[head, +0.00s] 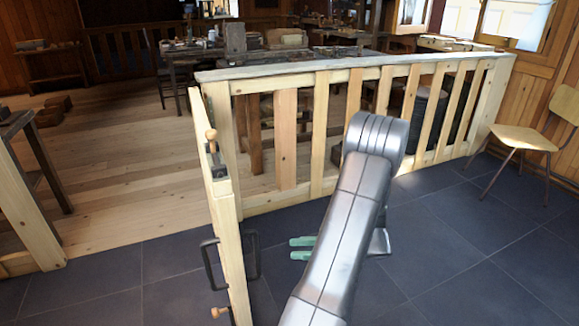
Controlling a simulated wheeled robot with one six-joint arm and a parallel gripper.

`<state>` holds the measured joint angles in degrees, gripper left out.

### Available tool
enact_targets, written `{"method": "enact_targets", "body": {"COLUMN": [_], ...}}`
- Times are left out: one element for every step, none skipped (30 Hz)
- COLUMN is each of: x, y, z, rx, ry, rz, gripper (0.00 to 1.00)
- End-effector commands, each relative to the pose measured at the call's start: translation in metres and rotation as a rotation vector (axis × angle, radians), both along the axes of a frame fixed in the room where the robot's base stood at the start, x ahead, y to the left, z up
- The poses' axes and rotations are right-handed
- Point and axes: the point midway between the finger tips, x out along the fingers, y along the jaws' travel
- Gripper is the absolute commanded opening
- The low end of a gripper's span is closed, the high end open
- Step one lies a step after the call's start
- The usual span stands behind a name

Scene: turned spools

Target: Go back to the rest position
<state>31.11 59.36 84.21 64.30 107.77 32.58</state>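My gripper (301,248) shows in the head view by its two green fingertips, which point left, low over the dark tiled floor. The fingertips are apart, with a gap between them, and nothing shows in that gap. My own silver arm hides the rest of the gripper. The gripper is to the right of the wooden gate (232,250) and its dark handle, and does not appear to touch them.
The gate stands open, edge toward me, beside the slatted wooden railing (304,200). A doorway with plank floor (120,190) lies to its left. A wooden chair (525,137) stands at the right. Tiled floor (470,260) is clear right of my arm.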

Motion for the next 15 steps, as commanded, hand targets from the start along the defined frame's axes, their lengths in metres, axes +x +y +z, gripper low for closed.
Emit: {"method": "enact_targets", "body": {"x": [0.0, 0.0, 0.0, 0.0, 0.0, 0.0, 0.0, 0.0, 0.0, 0.0, 0.0, 0.0, 0.0, 0.0, 0.0], "y": [0.009, 0.014, 0.022, 0.028, 0.034, 0.042, 0.048, 0.054, 0.062, 0.068, 0.074, 0.081, 0.087, 0.092, 0.098], "z": [-0.001, -0.001, -0.001, -0.001, -0.001, -0.001, -0.001, -0.001, -0.001, 0.0, -0.001, -0.001, -0.001, 0.0, 0.0], "rx": [0.0, 0.0, 0.001, 0.0, -0.001, 0.001, 0.001, 0.0, 0.0, 0.001, 0.0, -0.001, 0.0, 0.0, 0.0], "ry": [0.0, 0.0, -0.001, -0.002, -0.002, -0.001, -0.001, -0.002, -0.002, -0.002, -0.002, -0.001, -0.001, -0.001, -0.002], "rz": [0.003, 0.004, 0.004, 0.004, 0.005, 0.005, 0.004, 0.004, 0.004, 0.004, 0.004, 0.004, 0.004, 0.003, 0.004], "gripper": [0.32, 0.32, 0.32, 0.32, 0.32, 0.32, 0.32, 0.32, 0.32, 0.32, 0.32, 0.32, 0.32, 0.32, 0.32]}}
